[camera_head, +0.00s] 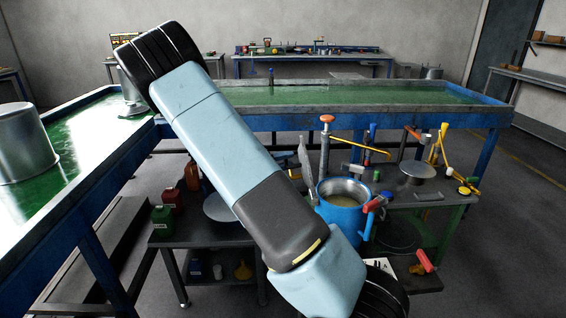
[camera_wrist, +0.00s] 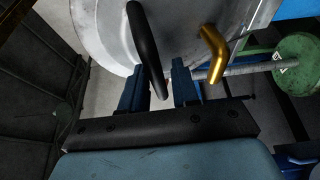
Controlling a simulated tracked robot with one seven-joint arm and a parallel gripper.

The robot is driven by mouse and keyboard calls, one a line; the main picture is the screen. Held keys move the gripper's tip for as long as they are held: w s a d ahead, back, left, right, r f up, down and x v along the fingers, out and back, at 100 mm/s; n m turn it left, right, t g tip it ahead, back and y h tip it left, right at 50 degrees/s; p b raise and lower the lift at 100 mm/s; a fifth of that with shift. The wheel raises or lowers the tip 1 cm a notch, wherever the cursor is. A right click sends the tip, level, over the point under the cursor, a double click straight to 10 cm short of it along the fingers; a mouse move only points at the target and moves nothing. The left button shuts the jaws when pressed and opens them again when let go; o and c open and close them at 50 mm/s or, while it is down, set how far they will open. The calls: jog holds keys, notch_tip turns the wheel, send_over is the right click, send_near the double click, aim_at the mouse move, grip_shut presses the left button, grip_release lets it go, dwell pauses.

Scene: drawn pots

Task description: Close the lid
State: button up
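A blue pot (camera_head: 342,212) stands open on a low bench in the head view, with pale contents inside. A round grey disc with a dark handle (camera_head: 418,171) is to its right; I cannot tell whether it is the pot's lid. In the wrist view a large round grey metal piece (camera_wrist: 95,30), possibly the lid, fills the top, with a curved black handle (camera_wrist: 146,45) in front of it. My gripper (camera_wrist: 158,86) has its two blue fingers apart, with the handle's lower end between them in the picture. Contact is not clear. My arm hides the gripper in the head view.
A brass-coloured bent lever (camera_wrist: 213,45) and a green round knob (camera_wrist: 298,65) are close on the right in the wrist view. Tools with coloured handles crowd around the pot. A dark low table (camera_head: 205,236) is at its left; a long green-topped bench (camera_head: 340,95) is behind.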

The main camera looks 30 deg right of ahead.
grip_shut()
jog(key=shift+a, duration=0.15)
dwell(0.4)
